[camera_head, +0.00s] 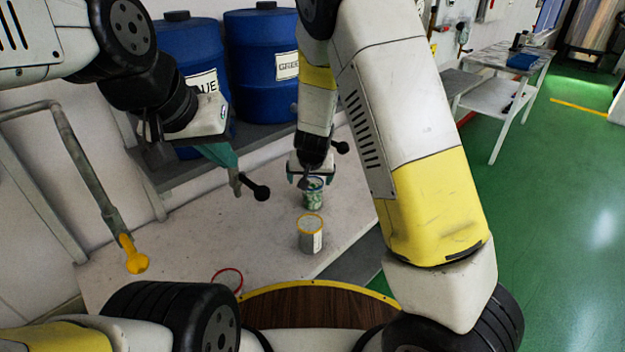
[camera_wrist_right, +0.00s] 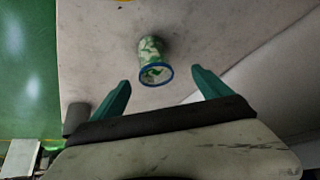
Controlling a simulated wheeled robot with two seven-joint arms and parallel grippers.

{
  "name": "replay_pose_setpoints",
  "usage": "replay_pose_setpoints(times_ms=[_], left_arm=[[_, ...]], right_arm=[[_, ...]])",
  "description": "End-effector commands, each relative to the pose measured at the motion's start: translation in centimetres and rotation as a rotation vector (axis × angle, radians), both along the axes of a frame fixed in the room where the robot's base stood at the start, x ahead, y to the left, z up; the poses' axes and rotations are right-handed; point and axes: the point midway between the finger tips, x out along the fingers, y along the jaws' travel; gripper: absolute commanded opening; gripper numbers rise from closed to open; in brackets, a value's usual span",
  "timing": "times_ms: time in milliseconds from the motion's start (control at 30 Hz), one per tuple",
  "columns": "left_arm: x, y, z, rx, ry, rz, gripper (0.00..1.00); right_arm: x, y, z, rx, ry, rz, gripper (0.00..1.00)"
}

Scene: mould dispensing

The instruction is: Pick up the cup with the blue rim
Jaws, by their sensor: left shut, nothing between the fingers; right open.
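The cup with the blue rim (camera_head: 313,198) is green-and-white patterned and stands upright on the pale table. In the right wrist view the cup (camera_wrist_right: 151,50) shows its blue rim just beyond the fingertips, roughly centred between them sideways. My right gripper (camera_wrist_right: 161,77) is open with nothing held; in the head view it (camera_head: 304,182) is right by the cup's top, partly covering it from sight. I cannot tell whether it touches the cup. My left gripper (camera_head: 238,187) is shut and empty, above the table to the left of the cup.
A grey cup with a yellow rim (camera_head: 311,240) stands on the table (camera_head: 185,240) in front of the blue-rimmed one. A red ring (camera_head: 228,281) shows nearer my base. Blue barrels (camera_head: 262,70) stand on a shelf behind. A yellow-ended pipe (camera_head: 133,257) hangs at left.

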Motion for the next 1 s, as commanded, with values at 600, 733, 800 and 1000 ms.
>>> replay_pose_setpoints(times_ms=[600, 733, 800, 1000], left_arm=[[0.0, 0.0, 0.0, 0.000, 0.000, 0.000, 0.00], [0.0, 0.0, 0.0, 0.000, 0.000, 0.000, 0.00], [0.0, 0.0, 0.0, 0.000, 0.000, 0.000, 0.00], [0.0, 0.0, 0.0, 0.000, 0.000, 0.000, 0.00]], right_arm=[[2.6, -0.4, -4.9, -0.055, -0.022, -0.004, 0.88], [3.6, -0.9, -6.6, -0.055, -0.022, -0.007, 0.88], [4.1, -0.9, -7.5, -0.055, -0.022, -0.004, 0.88], [4.8, -0.8, -8.6, -0.056, -0.024, -0.002, 0.88]])
